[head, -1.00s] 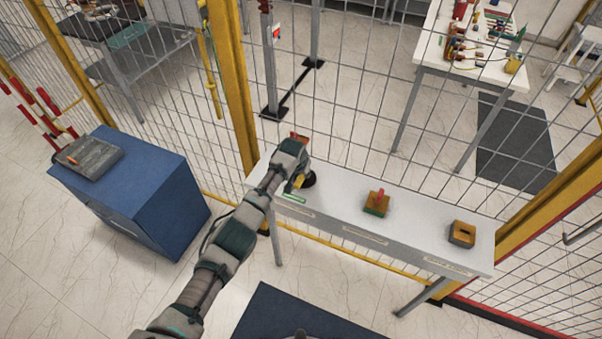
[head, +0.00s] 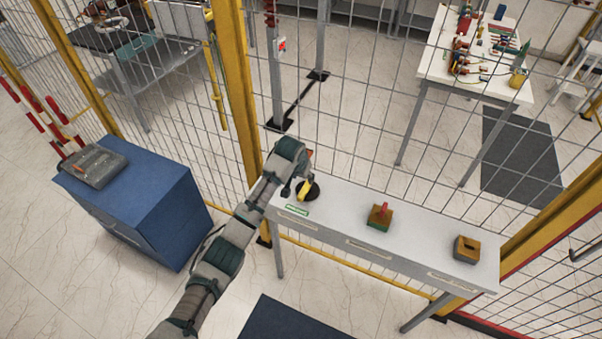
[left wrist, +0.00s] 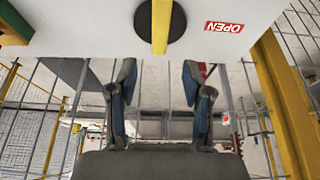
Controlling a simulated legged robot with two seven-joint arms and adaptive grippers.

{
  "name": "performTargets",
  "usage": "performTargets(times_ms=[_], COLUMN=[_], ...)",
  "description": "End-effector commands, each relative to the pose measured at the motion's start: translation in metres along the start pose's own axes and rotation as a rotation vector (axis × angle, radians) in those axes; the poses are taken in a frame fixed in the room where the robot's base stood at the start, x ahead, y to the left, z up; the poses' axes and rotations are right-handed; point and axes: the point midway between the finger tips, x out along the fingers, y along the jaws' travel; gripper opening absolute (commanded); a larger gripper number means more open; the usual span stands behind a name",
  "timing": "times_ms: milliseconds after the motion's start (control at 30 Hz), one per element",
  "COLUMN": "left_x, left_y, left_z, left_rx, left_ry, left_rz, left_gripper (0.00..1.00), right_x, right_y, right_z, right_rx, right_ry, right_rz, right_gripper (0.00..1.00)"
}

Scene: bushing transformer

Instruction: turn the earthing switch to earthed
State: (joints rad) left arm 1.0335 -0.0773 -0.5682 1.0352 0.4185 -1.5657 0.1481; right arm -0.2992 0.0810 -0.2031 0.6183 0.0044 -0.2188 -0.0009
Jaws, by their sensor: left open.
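A yellow handle (head: 305,190) on a black disc (head: 315,194) sits at the left end of the white desk. A green label (head: 297,208) lies near the handle in the head view. My left gripper (head: 296,180) is close to the handle, partly hidden by my own wrist. In the left wrist view its two fingers (left wrist: 160,88) are apart with nothing between them. The handle lies beyond the fingertips. My right gripper is not in view.
The white desk (head: 410,237) also bears a box with a red lever (head: 380,216) and an orange slotted box (head: 467,249). A mesh fence with a yellow post (head: 238,85) stands behind it. A blue cabinet (head: 150,205) stands left.

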Motion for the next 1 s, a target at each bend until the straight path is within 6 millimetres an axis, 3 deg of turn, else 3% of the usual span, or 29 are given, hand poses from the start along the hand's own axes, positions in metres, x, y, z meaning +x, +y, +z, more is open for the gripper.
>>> performTargets(times_ms=[100, 233, 800, 933, 1000], left_x=[-0.018, -0.028, -0.028, -0.005, 0.015], left_y=[0.000, 0.000, 0.001, 0.004, 0.008], left_z=[-0.001, -0.001, 0.002, 0.027, 0.057], left_rx=[0.000, 0.000, 0.000, -0.004, -0.013], left_ry=[0.002, 0.001, -0.001, -0.007, -0.010], left_rz=[0.000, -0.001, 0.002, 0.027, 0.051], left_gripper=[0.50, 0.50, 0.50, 0.50, 0.50], right_x=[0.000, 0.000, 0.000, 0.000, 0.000], right_y=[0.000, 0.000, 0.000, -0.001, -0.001], right_z=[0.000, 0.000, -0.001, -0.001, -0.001], right_rx=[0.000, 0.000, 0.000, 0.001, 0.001], right_ry=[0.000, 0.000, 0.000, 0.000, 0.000], right_rz=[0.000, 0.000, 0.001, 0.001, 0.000], right_gripper=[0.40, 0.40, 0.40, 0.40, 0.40])
